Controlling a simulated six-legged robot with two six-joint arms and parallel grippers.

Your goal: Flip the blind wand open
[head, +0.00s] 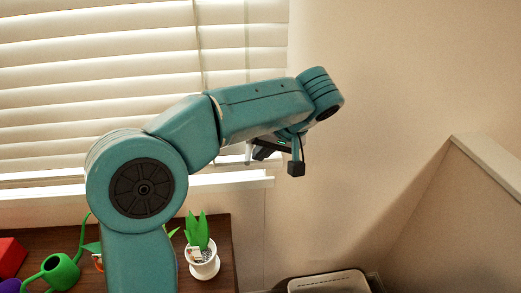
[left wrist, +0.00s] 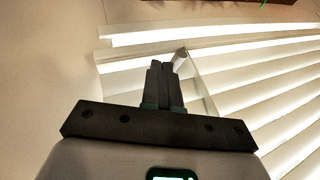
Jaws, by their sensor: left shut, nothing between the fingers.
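The white slatted window blind (head: 90,80) fills the upper left of the head view and lies to the right in the left wrist view (left wrist: 260,95). A thin pale wand (head: 247,153) hangs at the blind's right side, its upper part largely hidden behind my arm. In the left wrist view its pale rounded end (left wrist: 180,57) shows just beyond and right of my fingertips. My left gripper (head: 256,153) is shut and empty, close beside the wand; contact cannot be told. In the left wrist view its dark fingers (left wrist: 162,68) are together. My right gripper is not in view.
A brown table (head: 222,240) below the window holds a potted plant (head: 203,262), a green watering can (head: 60,272) and a red block (head: 10,257). A pale bin-like object (head: 330,283) stands at the bottom, and a low wall (head: 480,190) at right. Space right of the gripper is clear.

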